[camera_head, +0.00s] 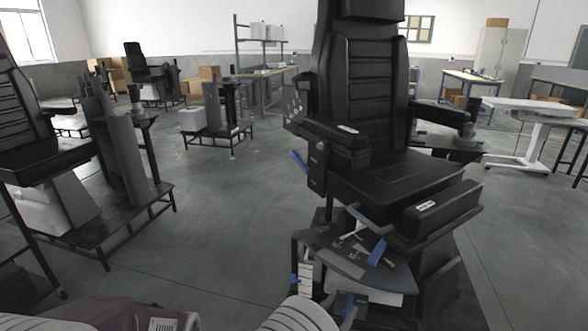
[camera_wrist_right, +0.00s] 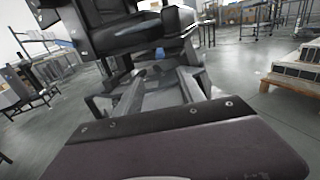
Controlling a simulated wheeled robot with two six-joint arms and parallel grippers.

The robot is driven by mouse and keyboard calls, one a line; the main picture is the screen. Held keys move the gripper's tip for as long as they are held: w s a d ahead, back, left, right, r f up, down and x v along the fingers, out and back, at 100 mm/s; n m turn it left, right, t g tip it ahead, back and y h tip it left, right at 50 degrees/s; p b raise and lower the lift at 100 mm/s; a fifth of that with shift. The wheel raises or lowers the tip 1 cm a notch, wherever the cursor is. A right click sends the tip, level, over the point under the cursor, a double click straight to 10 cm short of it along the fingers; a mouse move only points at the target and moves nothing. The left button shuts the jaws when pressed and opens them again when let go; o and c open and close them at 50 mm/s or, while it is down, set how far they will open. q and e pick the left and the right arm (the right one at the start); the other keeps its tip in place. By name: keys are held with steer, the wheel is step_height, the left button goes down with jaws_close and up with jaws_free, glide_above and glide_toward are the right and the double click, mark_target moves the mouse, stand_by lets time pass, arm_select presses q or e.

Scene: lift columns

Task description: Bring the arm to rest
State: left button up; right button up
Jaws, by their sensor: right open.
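My right gripper (camera_head: 362,230) is low in front of the black chair (camera_head: 375,100) in the middle of the head view, near the front of its seat. In the right wrist view the gripper (camera_wrist_right: 160,85) shows two grey fingers spread apart, with nothing visible between them. The chair's dark underside (camera_wrist_right: 140,30) lies beyond the fingers. I cannot tell whether they touch the chair. My left gripper does not show.
Another black chair on a metal frame (camera_head: 125,185) stands at the left. A white table (camera_head: 535,106) stands at the right, with workbenches and shelves behind. Open grey floor (camera_head: 220,200) lies between the chairs. A wooden pallet with stacked goods (camera_wrist_right: 295,72) shows in the wrist view.

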steer(key=d+r+m+g+h, duration=0.4)
steer(key=d+r+m, duration=0.1)
steer(key=d, duration=0.6)
steer(key=s+d+m+g, duration=0.7)
steer(key=d, duration=0.2)
steer(key=s+f+m+g+y, duration=0.3)
steer(key=s+f+m+y, duration=0.15)
steer(key=s, duration=0.25)
steer(key=s+f+m+g+y, duration=0.3)
steer(key=s+m+y, duration=0.1)
steer(key=s+m, duration=0.15)
steer(key=w+a+f+m+t+y, duration=0.2)
steer(key=w+a+m+y, duration=0.1)
steer(key=a, duration=0.3)
steer(key=w+a+f+m+t+y, duration=0.2)
steer(key=a+m+y, duration=0.2)
steer(key=a, duration=0.3)
arm_select(q)
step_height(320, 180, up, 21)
steer(key=p, duration=2.1)
arm_select(e)
step_height(320, 180, up, 21)
steer(key=shift+r, duration=0.2)
